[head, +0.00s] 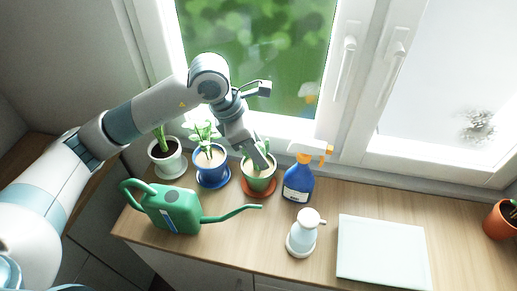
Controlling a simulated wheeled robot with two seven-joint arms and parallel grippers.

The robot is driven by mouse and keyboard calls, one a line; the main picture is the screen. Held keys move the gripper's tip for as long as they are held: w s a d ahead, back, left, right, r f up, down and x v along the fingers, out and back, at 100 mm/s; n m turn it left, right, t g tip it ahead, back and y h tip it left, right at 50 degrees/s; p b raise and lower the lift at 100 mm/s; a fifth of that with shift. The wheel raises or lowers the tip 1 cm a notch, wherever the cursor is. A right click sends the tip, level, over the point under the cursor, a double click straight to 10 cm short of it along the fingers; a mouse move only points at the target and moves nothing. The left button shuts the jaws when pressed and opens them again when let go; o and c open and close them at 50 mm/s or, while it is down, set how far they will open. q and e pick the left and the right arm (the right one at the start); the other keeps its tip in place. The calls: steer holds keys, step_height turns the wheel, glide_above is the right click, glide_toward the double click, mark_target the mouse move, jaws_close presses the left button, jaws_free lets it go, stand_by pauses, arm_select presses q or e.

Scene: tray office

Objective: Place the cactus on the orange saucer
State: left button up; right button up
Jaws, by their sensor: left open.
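A green pot (259,179) with pale soil stands on the orange saucer (262,193), in the middle of the row of pots by the window. Its plant, which looks like the cactus, is mostly hidden behind my gripper. My left gripper (261,158) is open and reaches down from above to the rim of this pot. Whether its fingers touch the pot or plant, I cannot tell. My right gripper is not in view.
A blue potted plant (212,176) and a white pot (168,166) stand left. A spray bottle (297,184) is close on the right. A green watering can (172,209), white sprayer (302,236), pale flat board (382,250) and terracotta pot (500,220) share the wooden counter.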

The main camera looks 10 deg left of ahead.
arm_select(q)
steer(key=b+v, duration=0.3)
steer(key=v, duration=0.9)
steer(key=shift+a, duration=0.1)
